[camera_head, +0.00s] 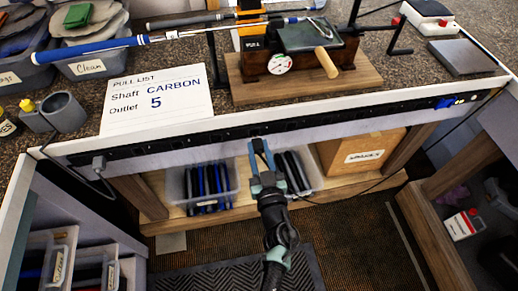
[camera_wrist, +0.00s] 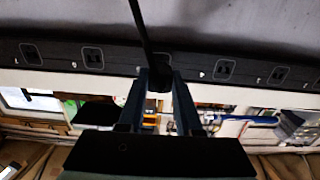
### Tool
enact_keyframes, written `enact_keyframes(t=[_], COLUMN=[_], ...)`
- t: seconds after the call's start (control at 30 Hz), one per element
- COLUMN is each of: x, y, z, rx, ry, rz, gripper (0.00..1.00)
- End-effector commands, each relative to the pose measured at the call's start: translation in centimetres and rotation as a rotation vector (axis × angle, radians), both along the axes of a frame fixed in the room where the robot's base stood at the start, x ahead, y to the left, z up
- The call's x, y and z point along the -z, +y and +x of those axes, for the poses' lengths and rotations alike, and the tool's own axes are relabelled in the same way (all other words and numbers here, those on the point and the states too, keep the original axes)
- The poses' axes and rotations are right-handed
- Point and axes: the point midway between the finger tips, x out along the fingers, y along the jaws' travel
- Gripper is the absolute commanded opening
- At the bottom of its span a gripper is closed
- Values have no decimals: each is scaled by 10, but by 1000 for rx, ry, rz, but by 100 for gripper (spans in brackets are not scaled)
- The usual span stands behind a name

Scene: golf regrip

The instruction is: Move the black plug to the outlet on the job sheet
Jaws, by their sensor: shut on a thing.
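My gripper (camera_head: 262,168) is shut on the black plug (camera_head: 258,146) in front of the black outlet strip (camera_head: 205,137) on the bench's front edge. In the wrist view, the plug (camera_wrist: 159,82) sits between the two fingertips (camera_wrist: 159,90), with its dark cord running up across the picture. The plug covers most of one outlet (camera_wrist: 160,58) on the strip; I cannot tell whether it is seated or just in front. Outlets on both sides look empty; their labels are too small to read. The job sheet (camera_head: 155,99) reads Shaft CARBON, Outlet 5.
A grey plug (camera_head: 99,162) sits at the strip's left end and a blue one (camera_head: 447,103) near its right end. Bins of dark grips (camera_head: 208,187) and a cardboard box (camera_head: 360,152) stand on the shelf below. A clamped club with a blue grip (camera_head: 90,48) lies above.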

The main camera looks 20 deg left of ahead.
Motion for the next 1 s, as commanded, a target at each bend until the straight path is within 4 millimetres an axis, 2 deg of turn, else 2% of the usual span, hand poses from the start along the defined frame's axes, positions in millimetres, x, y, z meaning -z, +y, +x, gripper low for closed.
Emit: enact_keyframes(t=[0.57, 1.0], x=[0, 1], y=[0, 6], z=[0, 8], rx=[0, 0], ry=[0, 0], rz=[0, 0], gripper=[0, 0])
